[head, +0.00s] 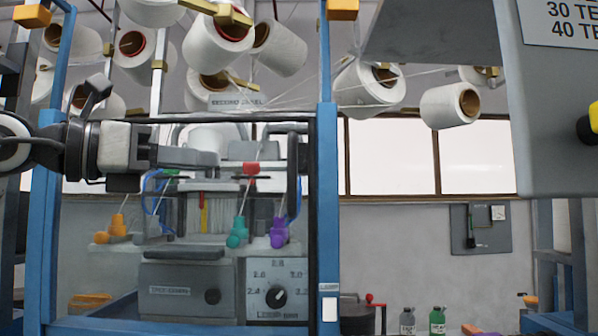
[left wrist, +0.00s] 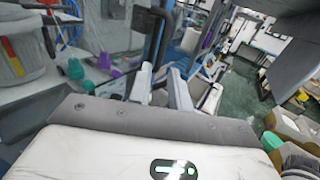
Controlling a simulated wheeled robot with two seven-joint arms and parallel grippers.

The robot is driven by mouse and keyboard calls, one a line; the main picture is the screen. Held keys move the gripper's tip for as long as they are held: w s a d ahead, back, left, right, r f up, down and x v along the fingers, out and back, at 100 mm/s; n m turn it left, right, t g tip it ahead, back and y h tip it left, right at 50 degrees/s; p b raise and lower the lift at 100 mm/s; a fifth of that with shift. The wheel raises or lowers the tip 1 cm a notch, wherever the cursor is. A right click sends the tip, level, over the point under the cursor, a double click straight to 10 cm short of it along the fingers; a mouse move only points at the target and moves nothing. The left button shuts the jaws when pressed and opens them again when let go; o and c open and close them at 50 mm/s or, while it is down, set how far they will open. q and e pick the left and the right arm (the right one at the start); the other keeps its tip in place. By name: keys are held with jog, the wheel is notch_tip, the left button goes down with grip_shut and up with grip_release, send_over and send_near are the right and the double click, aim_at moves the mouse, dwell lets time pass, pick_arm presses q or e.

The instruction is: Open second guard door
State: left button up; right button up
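The guard door (head: 312,230) is a clear pane in a thin black frame, set between blue posts in the head view. It looks shut against the right post. Its black upright bar handle (head: 292,165) is near the right edge. My left gripper (head: 215,157) reaches in from the left in front of the door, level with the handle. In the left wrist view its two fingers (left wrist: 162,88) are apart, with the black handle (left wrist: 157,38) just beyond the fingertips. I cannot tell whether they touch. My right gripper is not in view.
Behind the pane are coloured yarn feeders (head: 237,232) and a dial panel (head: 278,290). White yarn cones (head: 216,45) hang above. A large grey panel (head: 540,120) overhangs at the right. Bottles (head: 437,320) stand at the lower right.

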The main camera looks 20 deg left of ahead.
aim_at(288, 166)
pick_arm(q)
jog(key=p+x, duration=0.3)
jog(key=x, duration=1.1)
jog(key=shift+d+r+p, duration=0.1)
jog(key=shift+d+p, duration=0.3)
grip_shut()
